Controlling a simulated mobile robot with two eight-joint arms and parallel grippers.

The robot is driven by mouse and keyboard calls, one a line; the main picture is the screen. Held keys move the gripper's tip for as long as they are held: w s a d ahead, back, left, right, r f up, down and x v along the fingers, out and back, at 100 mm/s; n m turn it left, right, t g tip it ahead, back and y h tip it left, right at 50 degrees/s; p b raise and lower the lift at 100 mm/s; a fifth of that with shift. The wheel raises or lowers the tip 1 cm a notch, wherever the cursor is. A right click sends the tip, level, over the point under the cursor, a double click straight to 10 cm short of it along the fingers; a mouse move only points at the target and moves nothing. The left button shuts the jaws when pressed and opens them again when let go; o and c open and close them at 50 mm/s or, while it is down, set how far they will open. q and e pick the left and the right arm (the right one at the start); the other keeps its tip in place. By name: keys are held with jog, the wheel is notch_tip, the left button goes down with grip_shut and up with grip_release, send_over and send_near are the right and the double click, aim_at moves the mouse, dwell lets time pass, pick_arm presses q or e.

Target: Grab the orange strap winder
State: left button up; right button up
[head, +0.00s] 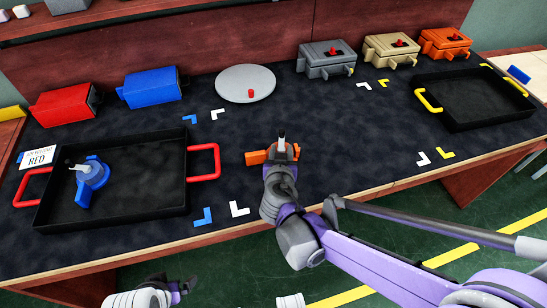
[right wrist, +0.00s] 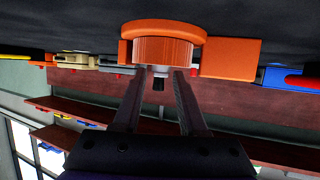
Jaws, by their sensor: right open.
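The orange strap winder (head: 257,157) lies on the dark table top, right of the red-handled tray. In the right wrist view the winder (right wrist: 163,50) shows close up, with a round body, a flat block to one side and a small dark-tipped pin. My right gripper (right wrist: 157,88) is open, its two fingers apart on either side of the pin, just short of the round body. I cannot tell whether they touch it. In the head view my right gripper (head: 281,160) covers part of the winder. Of my left arm only a part shows at the bottom edge; its fingers cannot be made out.
A black tray (head: 170,214) with red handles holds a blue strap winder (head: 91,178). A black tray (head: 447,118) with yellow handles stands at the right. A grey disc (head: 232,87) and several boxes, including a blue box (head: 152,87), line the back. Table around the orange winder is clear.

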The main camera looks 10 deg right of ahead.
aim_at(281, 148)
jog(key=x, duration=0.3)
jog(key=shift+b, duration=0.3)
jog(key=shift+s+a, duration=0.1)
grip_shut()
